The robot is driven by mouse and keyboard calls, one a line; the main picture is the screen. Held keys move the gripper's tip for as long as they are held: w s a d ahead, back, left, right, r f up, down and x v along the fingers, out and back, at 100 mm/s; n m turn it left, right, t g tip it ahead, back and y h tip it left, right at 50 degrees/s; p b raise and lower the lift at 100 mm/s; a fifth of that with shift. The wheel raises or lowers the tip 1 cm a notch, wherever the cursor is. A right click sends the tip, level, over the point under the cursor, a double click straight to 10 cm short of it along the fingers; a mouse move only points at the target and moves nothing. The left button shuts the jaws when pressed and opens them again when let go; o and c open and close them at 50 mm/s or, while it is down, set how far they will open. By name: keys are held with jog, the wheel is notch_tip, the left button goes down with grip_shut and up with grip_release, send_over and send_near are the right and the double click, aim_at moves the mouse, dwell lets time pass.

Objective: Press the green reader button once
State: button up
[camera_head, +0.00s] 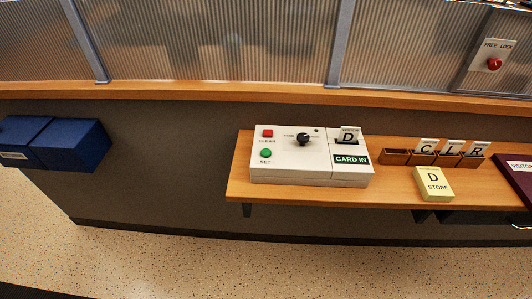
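The white card reader (310,172) sits on a wooden shelf against the dark wall in the head view. The green round button (265,153) is at its lower left, above the label SET. A black knob (303,139) is in the middle of the top face. A card marked D (348,134) stands upright in the slot at the right, above a green CARD IN label (351,160). My gripper does not show in this view.
The wooden shelf (300,196) also bears a card rack (397,157) with cards C, L and R, a yellow D STORE block (433,182) and a dark red visitor book (515,175). Blue boxes (70,146) are at left. A red FREE LOCK button (494,64) is upper right.

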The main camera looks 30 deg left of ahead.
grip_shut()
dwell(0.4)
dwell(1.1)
